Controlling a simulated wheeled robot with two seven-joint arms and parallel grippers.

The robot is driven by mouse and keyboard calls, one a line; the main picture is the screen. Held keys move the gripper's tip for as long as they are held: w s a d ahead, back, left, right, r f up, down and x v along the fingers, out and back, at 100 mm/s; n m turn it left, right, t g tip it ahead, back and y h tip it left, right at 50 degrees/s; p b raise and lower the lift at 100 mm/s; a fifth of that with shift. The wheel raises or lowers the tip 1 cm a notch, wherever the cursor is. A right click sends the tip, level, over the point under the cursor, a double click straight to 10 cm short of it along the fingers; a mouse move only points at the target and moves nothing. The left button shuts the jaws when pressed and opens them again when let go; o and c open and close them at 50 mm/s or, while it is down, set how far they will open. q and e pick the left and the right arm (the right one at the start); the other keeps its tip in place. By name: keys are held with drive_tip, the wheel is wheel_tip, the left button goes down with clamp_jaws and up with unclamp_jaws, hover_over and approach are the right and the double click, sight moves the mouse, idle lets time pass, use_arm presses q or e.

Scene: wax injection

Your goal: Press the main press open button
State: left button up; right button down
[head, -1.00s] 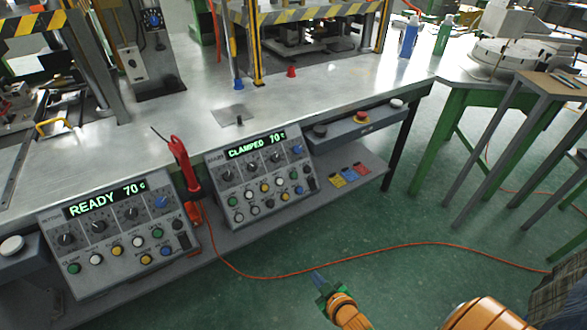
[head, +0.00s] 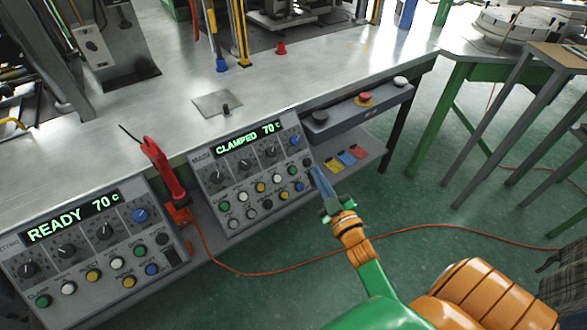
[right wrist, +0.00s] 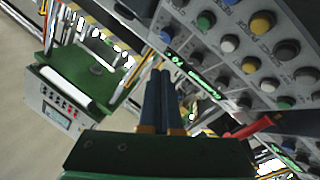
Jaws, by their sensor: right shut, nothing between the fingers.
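The main press control panel (head: 251,173) hangs at the front edge of the metal table. Its green display (head: 249,136) reads "CLAMPED 70 C". Below the display are dark knobs and two rows of coloured buttons (head: 260,187); their small labels are too blurred to read surely. My right gripper (head: 317,177) is shut and empty, its blue fingers just right of the panel's lower right corner. In the right wrist view the shut fingers (right wrist: 161,80) show left of the panel's buttons (right wrist: 230,43), apart from them in the picture. My left gripper is out of view.
A second panel (head: 85,251) reads "READY 70 C" at the left. A red tool (head: 163,170) stands between the panels. A grey box (head: 358,105) with a red button (head: 364,98) is at the right. An orange cable (head: 300,264) crosses the green floor.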

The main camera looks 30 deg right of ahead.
drive_tip(key=b, duration=0.8)
hover_over(303, 176)
drive_tip(key=s+a, duration=0.3)
drive_tip(key=f, duration=0.5)
drive_tip(key=shift+s+d+f, duration=0.1)
drive_tip(key=shift+d+f, duration=0.1)
drive_tip(key=shift+f, duration=0.2)
drive_tip(key=shift+f, duration=0.1)
idle(0.4)
drive_tip(key=shift+w+f+b, duration=0.15)
drive_tip(key=shift+w+b, duration=0.2)
drive_tip(key=shift+b, duration=0.1)
